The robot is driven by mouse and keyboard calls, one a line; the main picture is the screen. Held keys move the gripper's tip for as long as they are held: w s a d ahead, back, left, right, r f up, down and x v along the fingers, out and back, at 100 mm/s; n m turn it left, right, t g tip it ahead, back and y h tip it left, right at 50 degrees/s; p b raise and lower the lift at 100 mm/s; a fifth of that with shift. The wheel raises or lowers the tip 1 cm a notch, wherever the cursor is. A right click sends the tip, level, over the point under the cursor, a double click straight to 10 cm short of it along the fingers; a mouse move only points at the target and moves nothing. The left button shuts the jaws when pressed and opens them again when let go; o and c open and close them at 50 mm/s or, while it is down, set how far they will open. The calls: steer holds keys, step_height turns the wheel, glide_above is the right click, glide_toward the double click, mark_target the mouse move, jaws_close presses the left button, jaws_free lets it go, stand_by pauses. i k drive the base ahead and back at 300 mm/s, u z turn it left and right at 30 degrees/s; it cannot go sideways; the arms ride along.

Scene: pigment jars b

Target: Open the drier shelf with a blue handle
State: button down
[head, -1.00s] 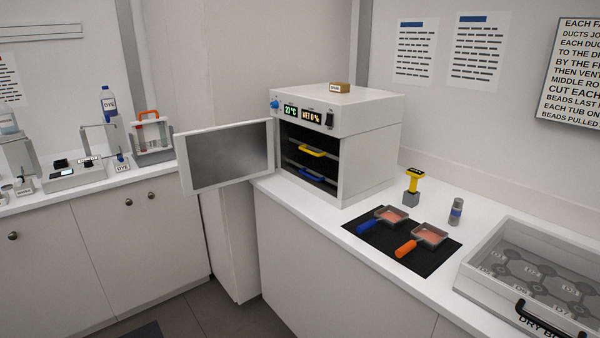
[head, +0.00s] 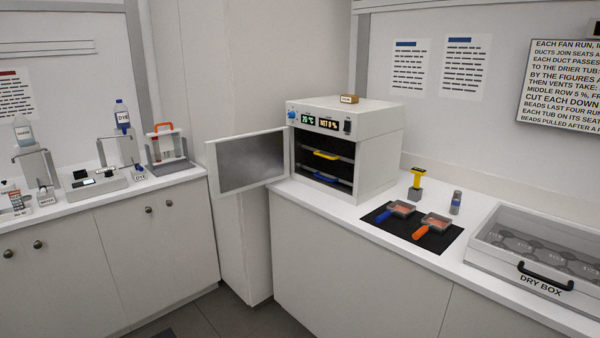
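The white drier (head: 366,150) stands on the counter with its door (head: 248,162) swung open to the left. Inside are two shelves, one above the other. The upper shelf has a yellow handle (head: 326,155). The lower shelf has a blue handle (head: 325,177). Both handles sit at the drier's front opening, and the shelves look pushed in. The drier's panel shows 20 °C and a second readout that looks like "NET 0 %". My gripper is not in view.
A black mat (head: 380,219) right of the drier holds a blue-handled tray (head: 401,209) and an orange-handled tray (head: 436,223). A yellow-topped stamp-like tool (head: 416,184), a small jar (head: 455,203) and a dry box (head: 545,285) stand nearby. Floor shows below the counters.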

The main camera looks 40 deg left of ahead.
mark_target(339, 170)
steer(key=u, duration=1.5)
